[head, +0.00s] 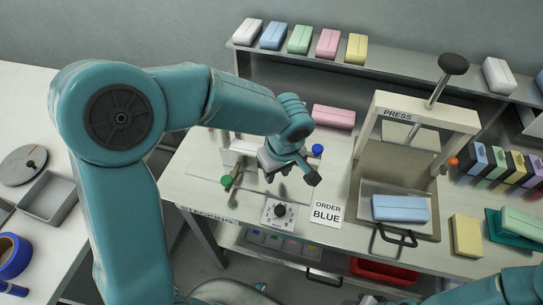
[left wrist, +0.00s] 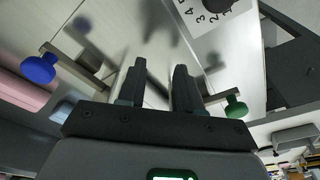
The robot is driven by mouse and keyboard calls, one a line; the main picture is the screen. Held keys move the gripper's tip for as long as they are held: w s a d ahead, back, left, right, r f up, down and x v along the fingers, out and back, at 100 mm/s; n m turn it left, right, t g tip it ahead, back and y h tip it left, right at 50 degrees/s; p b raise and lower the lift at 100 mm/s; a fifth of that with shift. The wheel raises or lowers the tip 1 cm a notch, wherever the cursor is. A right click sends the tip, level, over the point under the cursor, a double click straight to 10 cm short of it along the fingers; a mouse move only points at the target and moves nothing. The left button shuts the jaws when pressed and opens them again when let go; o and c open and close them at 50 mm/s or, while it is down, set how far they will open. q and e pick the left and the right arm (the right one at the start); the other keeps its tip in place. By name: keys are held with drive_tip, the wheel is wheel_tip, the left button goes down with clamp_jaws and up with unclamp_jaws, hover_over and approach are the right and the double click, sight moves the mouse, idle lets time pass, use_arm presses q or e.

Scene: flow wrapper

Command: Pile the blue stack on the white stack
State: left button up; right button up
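A blue stack (head: 400,208) lies flat in the metal tray under the press. Another blue pack (head: 273,36) lies on the back shelf. White packs lie on that shelf at its left end (head: 247,32) and right part (head: 498,75); I cannot tell which is the white stack. My left gripper (head: 290,178) hangs over the fixture on the left of the bench, away from the blue stack. In the left wrist view its two fingers (left wrist: 160,85) stand apart with nothing between them. The arm hides part of the fixture. My right gripper is out of view.
The press (head: 425,115) has a frame and lever; its tray has a black handle (head: 397,236). Blue (head: 317,150) and green (head: 227,181) knobs flank my gripper. A dial (head: 280,211) and "ORDER BLUE" card (head: 326,212) are in front. Pink (head: 333,117) and yellow (head: 467,236) packs lie on the bench.

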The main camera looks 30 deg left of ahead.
use_arm(q)
drive_tip(key=o, duration=0.5)
drive_tip(key=shift+w+d+r+n+g+h+p, duration=0.1)
drive_tip(key=shift+d+r+n+g+h+p, duration=0.1)
drive_tip(key=shift+d+r+n+h, duration=0.25)
drive_tip(key=shift+d+r+n+g+h+p, duration=0.15)
drive_tip(key=shift+d+r+g+h, duration=0.15)
drive_tip(key=shift+r, duration=0.3)
drive_tip(key=shift+o, duration=0.2)
drive_tip(key=w+a+r+n+h+p, duration=0.3)
drive_tip(key=r+n+p, duration=0.15)
drive_tip(key=r, duration=0.25)
wheel_tip(320, 180, up, 4)
drive_tip(key=n+t+h+p, duration=0.1)
drive_tip(key=n+h+p, duration=0.1)
drive_tip(key=p, duration=0.1)
hover_over(253, 153)
drive_tip(key=w+d, duration=0.1)
drive_tip(key=d, duration=0.1)
drive_tip(key=shift+n+y, duration=0.25)
drive_tip(key=shift+n, duration=0.6)
drive_tip(key=a, duration=0.3)
drive_tip(key=a+p, duration=0.1)
drive_tip(key=shift+s+a+f, duration=0.25)
drive_tip(key=shift+s+f, duration=0.1)
drive_tip(key=shift+s, duration=0.05)
